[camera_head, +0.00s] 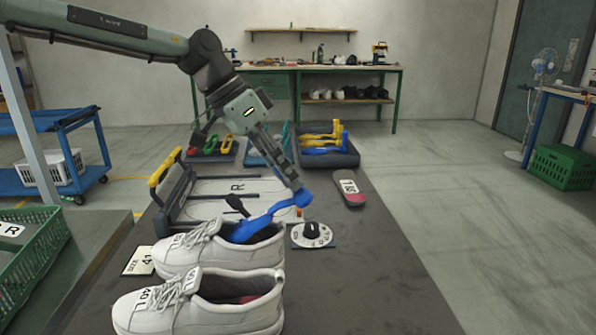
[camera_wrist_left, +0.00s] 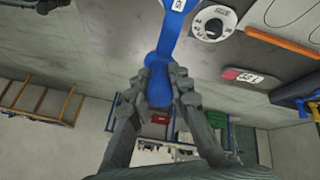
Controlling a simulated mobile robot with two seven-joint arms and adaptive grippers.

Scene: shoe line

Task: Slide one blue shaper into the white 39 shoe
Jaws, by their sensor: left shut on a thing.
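My left gripper (camera_head: 298,192) is shut on the heel end of a blue shaper (camera_head: 258,224). The shaper slopes down to the left, its front end at the opening of the farther white shoe (camera_head: 240,254); how deep it sits is hidden. In the left wrist view the blue shaper (camera_wrist_left: 172,45) runs up from between the fingers of my left gripper (camera_wrist_left: 160,88). A second white shoe (camera_head: 215,312) stands nearer, with a dark opening and a tag that seems to read 40 L. The farther shoe's tag is too small to read surely. My right gripper is not in view.
A round dial (camera_head: 312,236) lies right of the shoes. A pink-and-grey sole piece (camera_head: 350,190) lies farther back. A dark tray (camera_head: 330,158) holds yellow and blue shapers. A frame with a yellow handle (camera_head: 172,195) stands left. The bench's right front is clear.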

